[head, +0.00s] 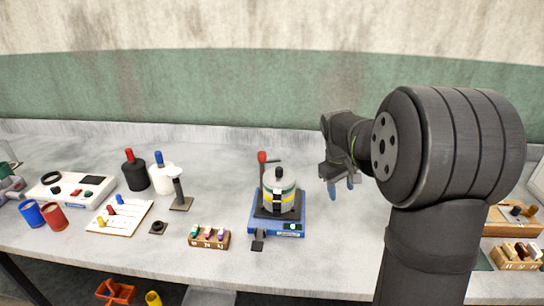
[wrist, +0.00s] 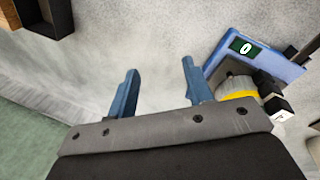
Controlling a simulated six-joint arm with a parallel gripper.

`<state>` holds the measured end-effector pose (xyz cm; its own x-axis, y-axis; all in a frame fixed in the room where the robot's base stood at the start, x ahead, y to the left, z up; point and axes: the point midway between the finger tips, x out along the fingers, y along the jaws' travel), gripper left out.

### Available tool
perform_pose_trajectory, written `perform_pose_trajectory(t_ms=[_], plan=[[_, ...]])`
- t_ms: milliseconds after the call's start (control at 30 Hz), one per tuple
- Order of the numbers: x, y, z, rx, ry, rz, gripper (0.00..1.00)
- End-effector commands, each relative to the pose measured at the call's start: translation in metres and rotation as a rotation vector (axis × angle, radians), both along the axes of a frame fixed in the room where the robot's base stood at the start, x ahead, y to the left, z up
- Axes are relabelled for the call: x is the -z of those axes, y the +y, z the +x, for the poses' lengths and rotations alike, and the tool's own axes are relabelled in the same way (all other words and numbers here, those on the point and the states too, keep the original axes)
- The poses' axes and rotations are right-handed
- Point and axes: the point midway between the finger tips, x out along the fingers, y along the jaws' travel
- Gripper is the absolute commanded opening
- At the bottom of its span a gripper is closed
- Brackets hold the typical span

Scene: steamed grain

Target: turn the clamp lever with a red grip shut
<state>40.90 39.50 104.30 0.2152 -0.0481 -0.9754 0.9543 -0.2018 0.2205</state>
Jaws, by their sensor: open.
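The clamp lever's red grip (head: 262,157) stands at the top of a thin upright rod, on the left side of a blue device (head: 270,228) on the table. A pale jar with a yellow band (head: 280,198) sits on the device's dark plate, with a dark knob above it. My gripper (head: 340,190) is open and empty, to the right of the device and above the table. In the wrist view my gripper's blue fingers (wrist: 158,92) are spread apart, and the blue device (wrist: 258,52) with its small display is at the right. The red grip is not visible there.
A small wooden rack (head: 209,238) stands left of the device. A white bottle (head: 161,177), a black bottle (head: 134,174), a stand (head: 180,195) and a white board (head: 118,217) are farther left. Wooden trays (head: 515,255) lie at the right. The table between device and gripper is clear.

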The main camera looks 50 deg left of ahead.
Motion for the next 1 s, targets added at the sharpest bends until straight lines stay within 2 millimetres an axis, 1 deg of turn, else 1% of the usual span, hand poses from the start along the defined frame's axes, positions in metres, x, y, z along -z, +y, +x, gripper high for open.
perform_pose_trajectory(t_ms=[33, 167, 267, 300, 367, 400, 467, 500, 567, 600, 700, 800, 900, 1000], plan=[[0.002, 0.015, -0.012, -0.117, -0.051, -0.06, 0.47], [0.0, 0.048, -0.034, -0.409, -0.202, -0.22, 0.47], [-0.006, 0.077, -0.054, -0.629, -0.326, -0.338, 0.47], [-0.01, 0.09, -0.064, -0.718, -0.379, -0.385, 0.47], [-0.015, 0.11, -0.079, -0.844, -0.459, -0.453, 0.47], [-0.019, 0.123, -0.091, -0.926, -0.512, -0.498, 0.47], [-0.025, 0.142, -0.108, -1.04, -0.594, -0.566, 0.47], [-0.029, 0.154, -0.122, -1.113, -0.648, -0.614, 0.47], [-0.032, 0.17, -0.142, -1.215, -0.73, -0.695, 0.47], [-0.033, 0.18, -0.156, -1.275, -0.786, -0.754, 0.47], [-0.03, 0.195, -0.188, -1.391, -0.918, -0.924, 0.47], [-0.022, 0.201, -0.21, -1.444, -1.031, -1.088, 0.47], [-0.015, 0.203, -0.226, -1.461, -1.121, -1.208, 0.47], [-0.012, 0.204, -0.237, -1.465, -1.183, -1.276, 0.47]])
